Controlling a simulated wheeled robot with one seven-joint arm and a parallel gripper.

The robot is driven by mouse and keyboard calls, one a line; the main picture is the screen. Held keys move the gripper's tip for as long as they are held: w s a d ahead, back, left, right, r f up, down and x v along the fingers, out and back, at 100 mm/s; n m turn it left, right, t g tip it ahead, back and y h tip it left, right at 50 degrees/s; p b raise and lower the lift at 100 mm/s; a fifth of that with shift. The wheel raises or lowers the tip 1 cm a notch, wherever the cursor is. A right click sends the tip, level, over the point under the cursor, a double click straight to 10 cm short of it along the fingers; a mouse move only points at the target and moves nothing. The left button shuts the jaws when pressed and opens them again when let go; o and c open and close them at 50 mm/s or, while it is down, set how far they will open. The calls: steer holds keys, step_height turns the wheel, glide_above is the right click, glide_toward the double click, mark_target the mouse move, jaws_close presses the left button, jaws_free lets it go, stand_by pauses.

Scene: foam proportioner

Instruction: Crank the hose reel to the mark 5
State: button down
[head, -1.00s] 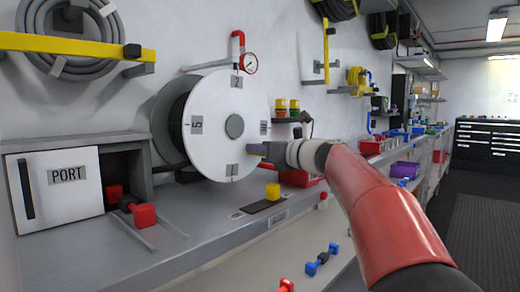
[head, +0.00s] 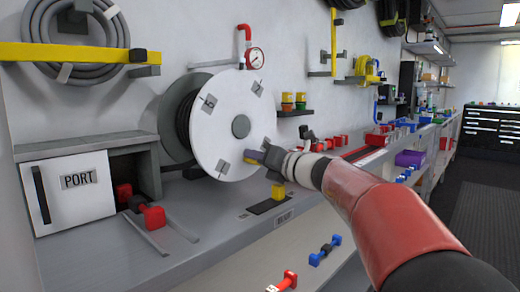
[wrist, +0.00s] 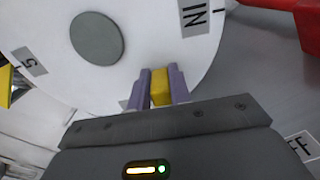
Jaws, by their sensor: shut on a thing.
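The hose reel has a round white face (head: 224,130) with a grey hub (head: 241,126) and dark hose behind it. Several small label plates sit around its rim, tilted in the head view. In the wrist view, the plate at left (wrist: 30,62) appears to read 5. My gripper (wrist: 161,88) has purple fingers shut on the yellow crank handle (wrist: 160,94) near the rim. In the head view my gripper (head: 262,155) is at the lower right of the face, and the handle (head: 251,157) shows just left of the fingers. A fixed pointer is not clearly visible.
A PORT cabinet (head: 72,188) and a red dumbbell-shaped piece (head: 150,214) are at left. A red pipe with a gauge (head: 255,58) is above the reel.

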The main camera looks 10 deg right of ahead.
steer(key=shift+s+a+m, duration=0.1)
steer(key=shift+a+m, duration=0.05)
steer(key=shift+m, duration=0.15)
steer(key=c, duration=1.3)
jaws_free()
steer(key=shift+s, duration=0.1)
steer(key=v, duration=0.7)
steer(key=shift+s+d, duration=0.2)
steer(key=shift+d, duration=0.05)
steer(key=shift+f, duration=0.1)
